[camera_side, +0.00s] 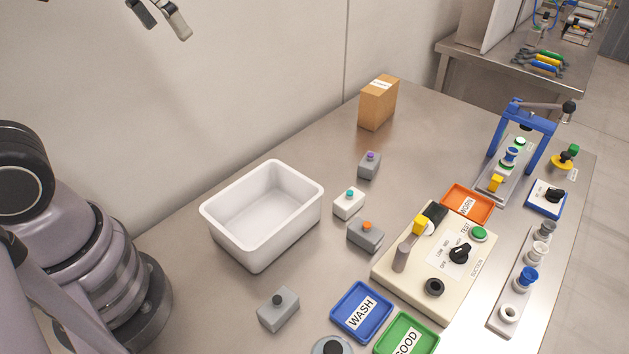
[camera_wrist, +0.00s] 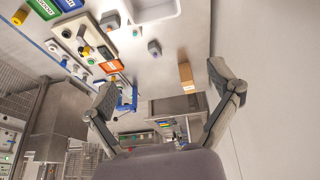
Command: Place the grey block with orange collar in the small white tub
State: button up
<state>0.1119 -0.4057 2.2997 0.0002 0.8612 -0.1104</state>
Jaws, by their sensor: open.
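The grey block with the orange collar (camera_side: 366,237) stands upright on the metal table, right of the white tub. In the wrist view a grey block (camera_wrist: 110,19) near the top edge appears to be the same one. The small white tub (camera_side: 228,242) stands left of the block and looks empty inside. Part of it shows at the top of the wrist view (camera_wrist: 160,16). My gripper (camera_side: 163,22) is high above the table at the upper left, far from the block. In the wrist view my gripper (camera_wrist: 166,88) has its fingers wide apart with nothing between them.
Near the block stand a white block with a teal collar (camera_side: 349,204), a purple-collared grey block (camera_side: 369,166) and a black-topped grey block (camera_side: 278,311). A cream control box (camera_side: 405,287), blue WASH tray (camera_side: 343,308) and green GOOD tray (camera_side: 425,335) lie right. A cardboard box (camera_side: 377,105) stands behind.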

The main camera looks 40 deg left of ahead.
jog(key=w+d+f+g, duration=0.1)
jog(key=w+d+f, duration=0.25)
jog(key=w, duration=0.25)
jog(key=w+d+f+g, duration=0.1)
jog(key=w+d+f, duration=0.1)
jog(key=w+d, duration=0.3)
jog(key=g, duration=0.2)
send_over(367, 226)
notch_tip(367, 226, down, 21)
notch_tip(367, 226, down, 9)
jog(key=shift+w+d+f, duration=0.1)
jog(key=shift+d, duration=0.05)
jog(key=shift+f, duration=2.85)
jog(key=c, duration=1)
